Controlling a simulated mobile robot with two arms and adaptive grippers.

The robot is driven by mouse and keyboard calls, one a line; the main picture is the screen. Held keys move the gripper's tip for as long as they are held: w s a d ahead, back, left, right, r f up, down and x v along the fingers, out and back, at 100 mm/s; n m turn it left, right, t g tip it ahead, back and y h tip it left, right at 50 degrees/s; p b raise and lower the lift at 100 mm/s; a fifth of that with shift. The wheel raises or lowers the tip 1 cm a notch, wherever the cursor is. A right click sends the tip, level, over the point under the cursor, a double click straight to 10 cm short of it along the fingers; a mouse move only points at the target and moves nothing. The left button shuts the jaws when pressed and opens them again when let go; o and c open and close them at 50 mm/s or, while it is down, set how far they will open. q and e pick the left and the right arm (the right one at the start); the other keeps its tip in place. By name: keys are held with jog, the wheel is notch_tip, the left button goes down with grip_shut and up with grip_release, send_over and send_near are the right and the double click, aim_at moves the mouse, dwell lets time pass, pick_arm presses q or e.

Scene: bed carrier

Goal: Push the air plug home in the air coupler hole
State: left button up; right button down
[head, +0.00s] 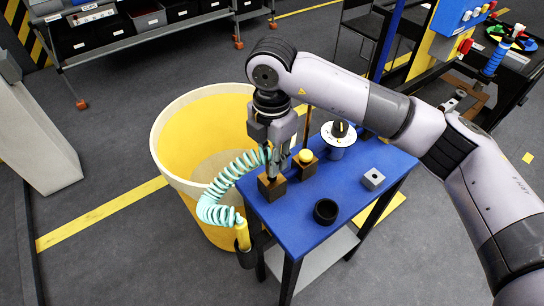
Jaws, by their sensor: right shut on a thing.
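My right gripper (273,168) points straight down at the left corner of the blue table. It is shut, and the coiled teal air hose (218,190) runs up to its fingers. The air plug at the hose's end is mostly hidden between the fingers. Directly below the fingertips is a small brown block (271,189) on the table. The coupler hole cannot be made out; the fingers cover the block's top. I cannot tell how deep the plug sits. My left gripper is not in view.
The blue table (290,232) also carries a brown block with a yellow ball (306,156), a white round fixture (338,140), a grey cube (373,179) and a black ring (326,211). A yellow holder (242,236) hangs at its left edge. A large yellow bin (178,205) stands behind.

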jog(key=shift+f+b, duration=0.9)
jog(key=shift+f, duration=0.2)
jog(key=c, duration=1.3)
grip_release()
notch_tip(320, 180, up, 12)
jog(key=shift+r, duration=0.1)
